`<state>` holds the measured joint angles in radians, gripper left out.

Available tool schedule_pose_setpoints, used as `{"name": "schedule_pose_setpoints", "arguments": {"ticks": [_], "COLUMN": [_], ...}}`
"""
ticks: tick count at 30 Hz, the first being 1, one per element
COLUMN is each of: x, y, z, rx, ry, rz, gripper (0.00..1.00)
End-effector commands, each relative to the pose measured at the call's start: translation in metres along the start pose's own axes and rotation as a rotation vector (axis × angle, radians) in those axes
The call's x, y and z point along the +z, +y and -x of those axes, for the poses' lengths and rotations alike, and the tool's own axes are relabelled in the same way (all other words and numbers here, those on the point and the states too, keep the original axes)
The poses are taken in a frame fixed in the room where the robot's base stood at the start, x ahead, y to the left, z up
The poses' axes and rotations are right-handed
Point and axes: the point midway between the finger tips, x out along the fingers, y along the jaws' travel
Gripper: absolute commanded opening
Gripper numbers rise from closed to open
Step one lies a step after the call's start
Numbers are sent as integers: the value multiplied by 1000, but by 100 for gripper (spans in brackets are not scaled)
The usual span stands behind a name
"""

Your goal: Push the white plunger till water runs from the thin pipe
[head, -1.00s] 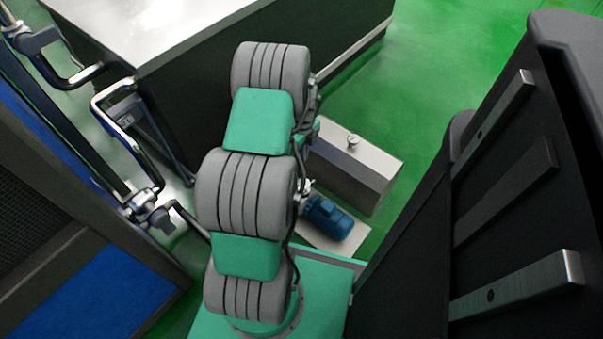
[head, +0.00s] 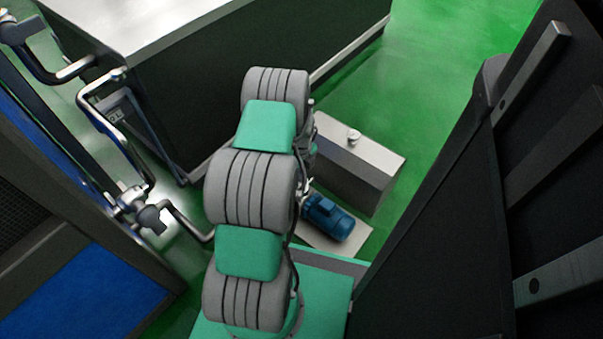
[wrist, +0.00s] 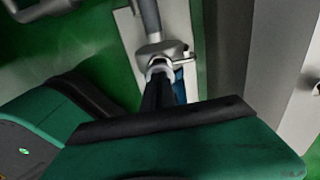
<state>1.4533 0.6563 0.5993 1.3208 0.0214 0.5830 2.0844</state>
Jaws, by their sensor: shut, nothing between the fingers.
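In the wrist view, the dark fingers of my gripper (wrist: 158,88) are shut and empty, pointing away from the green and black gripper body. Just beyond their tips is a pale, ring-like metal fitting (wrist: 160,66) at the end of a grey pipe (wrist: 150,18). I cannot tell whether the fingers touch it. I cannot make out the white plunger for certain in either view. The thin pipe cannot be told from the other pipes, and no running water is visible. In the head view my arm hides my gripper.
In the head view, a grey box with a small cap (head: 378,165) and a blue motor (head: 333,220) stand right of my arm. Bent metal pipes (head: 105,118) and a blue-panelled frame (head: 105,290) are at left. A dark cabinet (head: 450,230) is at right. Green floor (head: 440,60) is open at top right.

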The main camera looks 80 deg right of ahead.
Motion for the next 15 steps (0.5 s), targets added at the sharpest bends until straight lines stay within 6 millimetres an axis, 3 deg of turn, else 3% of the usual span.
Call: {"name": "schedule_pose_setpoints", "arguments": {"ticks": [5,12,15], "x": [0,1,1], "y": [0,0,0], "z": [-1,-29,-29], "rx": [0,1,0], "ry": [0,0,0], "rz": [0,0,0], "gripper": [0,0,0]}}
